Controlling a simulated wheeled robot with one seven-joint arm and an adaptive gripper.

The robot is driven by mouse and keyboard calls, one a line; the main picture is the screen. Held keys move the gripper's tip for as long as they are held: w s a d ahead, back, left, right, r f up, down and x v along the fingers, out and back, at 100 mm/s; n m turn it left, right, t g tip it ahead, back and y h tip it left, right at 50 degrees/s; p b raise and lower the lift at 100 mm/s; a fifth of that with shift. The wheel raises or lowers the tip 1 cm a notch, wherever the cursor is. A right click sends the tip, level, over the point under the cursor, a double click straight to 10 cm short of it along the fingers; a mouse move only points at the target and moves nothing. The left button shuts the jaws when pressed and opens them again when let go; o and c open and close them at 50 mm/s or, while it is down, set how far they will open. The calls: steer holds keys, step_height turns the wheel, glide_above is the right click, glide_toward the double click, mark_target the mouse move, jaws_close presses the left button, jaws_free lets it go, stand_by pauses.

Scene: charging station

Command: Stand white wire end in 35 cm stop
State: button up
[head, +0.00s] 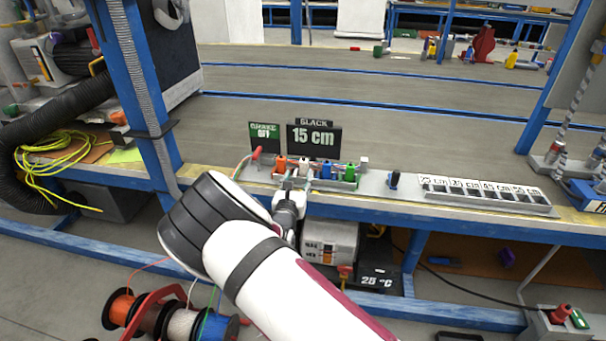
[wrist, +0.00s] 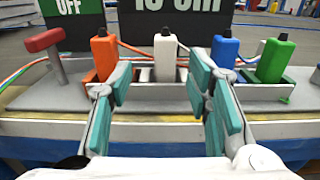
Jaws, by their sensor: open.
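The white wire end (wrist: 165,58) stands upright in a grey holder, between an orange one (wrist: 104,55) and a blue one (wrist: 224,50), with a green one (wrist: 275,58) further right. My gripper (wrist: 160,82) is open, its teal fingers to either side of the white wire end and nearer the camera. Whether they touch it cannot be told. In the head view my gripper (head: 291,193) is at the holder's front, partly hidden by my arm. The strip of labelled stops (head: 484,198) lies right on the bench; its small labels, including 35 cm, are hard to read.
A sign reading 15 cm (head: 314,138) and a green-and-black OFF sign (head: 264,135) stand behind the holder. A red lever (wrist: 44,40) is left of the orange wire end. A dark blue peg (head: 394,180) stands between holder and stops. Wire spools (head: 183,322) sit below.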

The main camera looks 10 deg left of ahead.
mark_target(303, 168)
steer(key=w+b, duration=0.1)
steer(key=w, duration=0.1)
steer(key=w+b, duration=0.1)
steer(key=w, duration=0.3)
steer(key=shift+w+d+r+b, duration=0.1)
steer(key=shift+d+b, duration=0.3)
steer(key=shift+w+r, duration=0.1)
steer(key=shift+w, duration=0.2)
jaws_close()
